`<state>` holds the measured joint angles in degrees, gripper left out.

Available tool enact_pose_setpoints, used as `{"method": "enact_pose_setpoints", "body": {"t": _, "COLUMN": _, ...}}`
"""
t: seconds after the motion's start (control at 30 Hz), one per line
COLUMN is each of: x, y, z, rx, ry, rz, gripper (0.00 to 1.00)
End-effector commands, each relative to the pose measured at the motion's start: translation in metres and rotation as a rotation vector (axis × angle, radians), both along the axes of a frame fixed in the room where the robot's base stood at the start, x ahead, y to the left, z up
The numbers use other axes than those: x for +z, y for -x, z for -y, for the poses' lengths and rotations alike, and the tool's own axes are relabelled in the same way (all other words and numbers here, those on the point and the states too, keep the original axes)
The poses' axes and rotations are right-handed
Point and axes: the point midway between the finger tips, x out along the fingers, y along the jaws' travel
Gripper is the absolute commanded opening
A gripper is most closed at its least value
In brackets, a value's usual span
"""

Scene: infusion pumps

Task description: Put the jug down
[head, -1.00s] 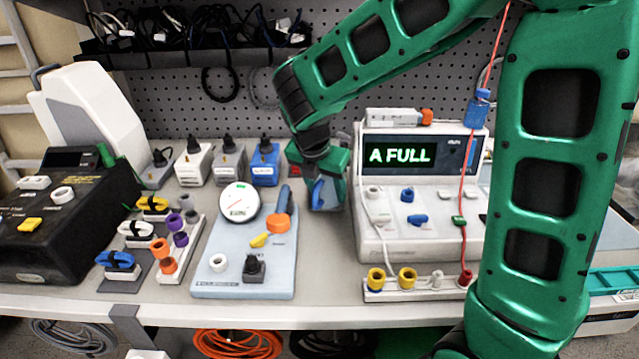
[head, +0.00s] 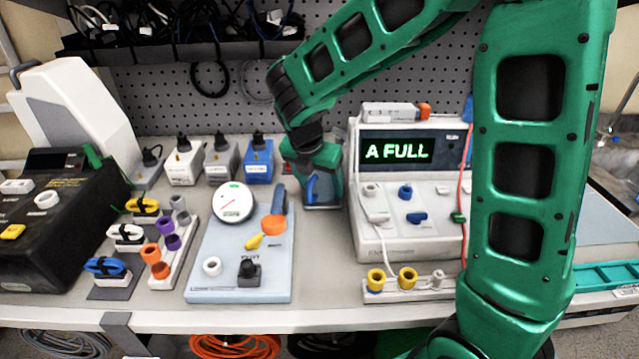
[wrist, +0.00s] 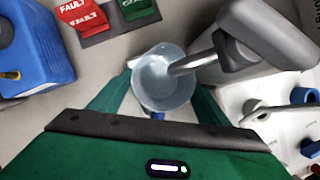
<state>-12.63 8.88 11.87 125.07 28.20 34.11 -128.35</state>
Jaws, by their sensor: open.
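In the wrist view a small, pale blue, see-through jug (wrist: 163,82) stands upright, seen from above into its mouth. A bent metal spout (wrist: 195,61) reaches over its rim. My gripper (wrist: 164,98) is open, with one green finger on each side of the jug. I cannot tell whether either finger touches it. In the head view my gripper (head: 316,178) is low over the back of the bench, left of the white pump unit (head: 407,215) with the "A FULL" display. The jug cannot be made out clearly there.
A grey body (wrist: 262,32) carrying the spout is close to my gripper's right. Red and green cards (wrist: 84,17) and a blue box (wrist: 32,50) are on the left. A pale blue gauge board (head: 240,275) lies in front. Bare bench shows between board and pump.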

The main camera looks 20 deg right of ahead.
Motion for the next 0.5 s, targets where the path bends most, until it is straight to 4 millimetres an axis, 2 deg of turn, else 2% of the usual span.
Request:
{"method": "enact_pose_setpoints", "body": {"t": 0.17, "x": 0.006, "y": 0.001, "z": -0.001, "rx": 0.0, "ry": 0.0, "rz": 0.001, "gripper": 0.7}}
{"method": "enact_pose_setpoints", "body": {"t": 0.27, "x": 0.017, "y": 0.003, "z": -0.005, "rx": 0.002, "ry": -0.001, "rz": 0.004, "gripper": 0.7}}
{"method": "enact_pose_setpoints", "body": {"t": 0.5, "x": 0.061, "y": 0.016, "z": -0.018, "rx": 0.002, "ry": -0.002, "rz": 0.005, "gripper": 0.7}}
